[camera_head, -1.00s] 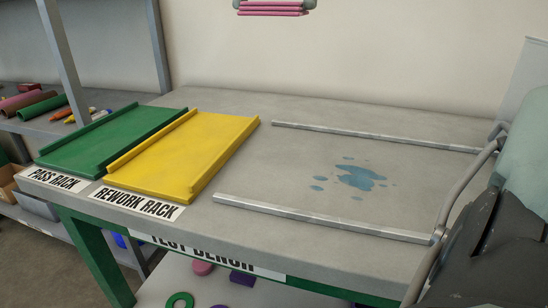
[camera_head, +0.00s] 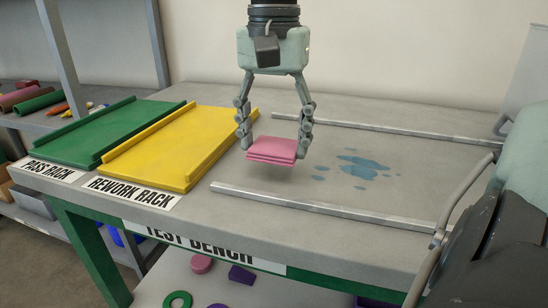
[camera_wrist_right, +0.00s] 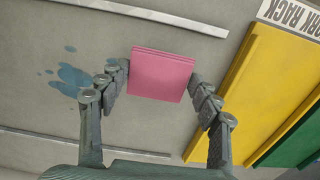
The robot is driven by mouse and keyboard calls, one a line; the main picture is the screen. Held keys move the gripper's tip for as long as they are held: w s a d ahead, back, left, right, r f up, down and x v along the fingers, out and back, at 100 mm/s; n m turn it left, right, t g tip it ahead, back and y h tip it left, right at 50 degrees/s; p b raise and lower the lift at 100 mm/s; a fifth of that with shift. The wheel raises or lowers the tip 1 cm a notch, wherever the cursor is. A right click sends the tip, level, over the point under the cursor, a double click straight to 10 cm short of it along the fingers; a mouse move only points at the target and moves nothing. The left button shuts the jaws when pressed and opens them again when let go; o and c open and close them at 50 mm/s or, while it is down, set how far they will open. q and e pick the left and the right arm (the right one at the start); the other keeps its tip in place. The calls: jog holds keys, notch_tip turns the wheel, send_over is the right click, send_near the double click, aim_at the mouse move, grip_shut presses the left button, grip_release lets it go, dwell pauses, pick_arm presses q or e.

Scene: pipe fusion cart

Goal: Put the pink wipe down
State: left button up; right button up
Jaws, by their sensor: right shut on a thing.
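The pink wipe (camera_head: 272,150) is a flat, folded square pad held between the fingertips of my right gripper (camera_head: 274,138). The gripper points down and is shut on it by two opposite edges. The wipe hangs a little above the grey test bench (camera_head: 330,97), between the two metal rails and left of the blue spill (camera_head: 362,167). In the right wrist view the wipe (camera_wrist_right: 162,74) sits between both fingers, with the blue spill (camera_wrist_right: 75,80) to its left. My left gripper is not in view.
The yellow rework rack (camera_head: 180,145) and green pass rack (camera_head: 105,132) lie left of the wipe. A front metal rail (camera_head: 320,207) and a back metal rail (camera_head: 400,134) border the bare bench area. A shelf (camera_head: 50,125) with coloured parts stands at far left.

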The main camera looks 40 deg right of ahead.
aim_at(274, 146)
notch_tip(274, 146, down, 3)
jog(key=shift+f, duration=0.3)
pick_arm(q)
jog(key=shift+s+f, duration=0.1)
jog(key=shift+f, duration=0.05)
pick_arm(e)
jog(key=shift+f, duration=0.15)
jog(key=o, duration=0.9)
jog(key=shift+o, duration=0.9)
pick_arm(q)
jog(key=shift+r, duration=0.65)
